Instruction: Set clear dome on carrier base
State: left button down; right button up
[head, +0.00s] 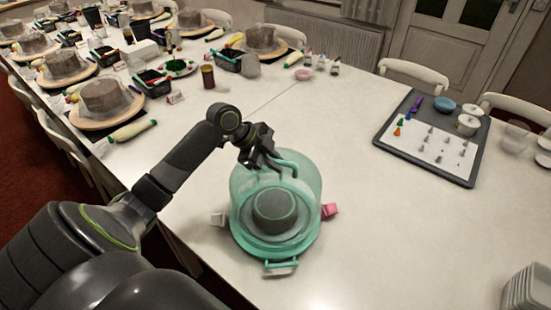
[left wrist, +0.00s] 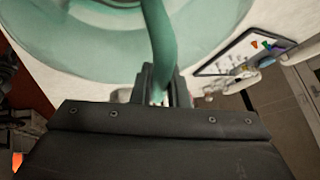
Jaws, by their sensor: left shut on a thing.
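The clear, teal-tinted dome (head: 298,178) is over the teal carrier base (head: 246,248), with a round grey cake (head: 273,211) seen inside through its wall. I cannot tell whether the dome's rim touches the base all round. My left gripper (head: 270,162) is shut on the dome's teal handle, which also shows between the fingers in the left wrist view (left wrist: 160,45). My right gripper is out of view.
A grey tray (head: 396,146) with a white sheet and small coloured piping tips lies at the right. Cakes on turntables (head: 106,100), with tools and dark boxes, line the far left. The table right of the carrier is clear. Stacked pale containers (head: 527,288) stand bottom right.

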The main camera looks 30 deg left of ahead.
aim_at(267, 173)
pick_arm(q)
jog(key=shift+s+f+b, duration=0.25)
jog(key=shift+f+b, duration=0.3)
jog(key=shift+f, duration=0.1)
notch_tip(267, 173, down, 4)
jog(key=b, duration=0.3)
jog(key=shift+w, duration=0.1)
dwell(0.7)
jog(key=shift+f+b, duration=0.35)
jog(key=shift+f, duration=0.25)
dwell(0.4)
jog(key=c, duration=1.7)
grip_release()
jog(key=shift+r, duration=0.1)
